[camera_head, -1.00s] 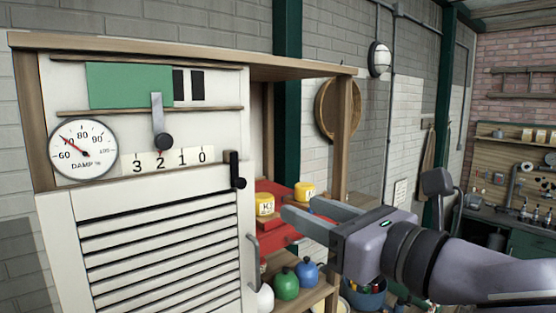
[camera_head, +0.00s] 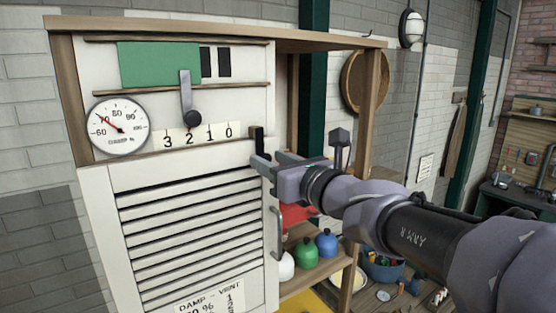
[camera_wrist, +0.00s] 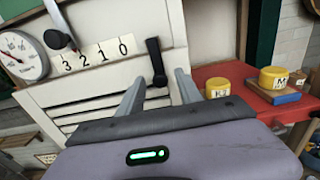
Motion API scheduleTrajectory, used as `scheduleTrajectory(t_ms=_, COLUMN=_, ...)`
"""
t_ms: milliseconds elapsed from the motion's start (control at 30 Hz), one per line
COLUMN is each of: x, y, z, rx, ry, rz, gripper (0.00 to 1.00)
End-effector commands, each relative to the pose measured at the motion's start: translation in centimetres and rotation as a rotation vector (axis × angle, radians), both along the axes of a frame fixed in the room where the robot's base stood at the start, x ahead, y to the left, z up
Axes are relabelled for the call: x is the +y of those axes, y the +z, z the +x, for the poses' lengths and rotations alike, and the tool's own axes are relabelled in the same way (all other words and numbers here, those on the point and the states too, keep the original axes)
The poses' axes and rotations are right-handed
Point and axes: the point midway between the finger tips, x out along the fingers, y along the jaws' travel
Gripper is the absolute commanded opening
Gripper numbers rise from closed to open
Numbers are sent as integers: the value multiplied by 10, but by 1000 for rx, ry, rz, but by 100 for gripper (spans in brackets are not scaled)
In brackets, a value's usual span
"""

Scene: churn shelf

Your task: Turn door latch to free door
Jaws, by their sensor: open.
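The black door latch (camera_head: 257,138) is an upright bar at the upper right corner of the white slatted door (camera_head: 100,200). My gripper (camera_head: 270,160) is open at the latch's lower end and partly hides it. In the wrist view the latch (camera_wrist: 155,60) stands upright between and just beyond the two open fingertips (camera_wrist: 160,76). I cannot tell whether a finger touches it. The door looks closed, with a grey handle (camera_head: 278,233) on its right edge.
Above the door are a round dial (camera_head: 119,126), a grey lever (camera_head: 187,95) over a number strip, and a green panel (camera_head: 158,64). Right of the door, green (camera_head: 306,252) and blue (camera_head: 326,242) jars stand on a shelf. Yellow tins (camera_wrist: 273,78) sit beyond my right finger.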

Motion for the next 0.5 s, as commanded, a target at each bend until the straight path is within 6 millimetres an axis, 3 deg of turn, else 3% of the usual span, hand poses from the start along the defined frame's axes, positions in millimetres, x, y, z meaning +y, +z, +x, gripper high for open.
scheduleTrajectory(t_ms=67, x=0, y=0, z=0, rx=0, ry=0, rz=0, gripper=42)
scheduleTrajectory(t_ms=267, x=0, y=0, z=0, rx=0, ry=0, rz=0, gripper=3)
scheduleTrajectory(t_ms=500, x=0, y=0, z=0, rx=-2, ry=1, rz=-3, gripper=0)
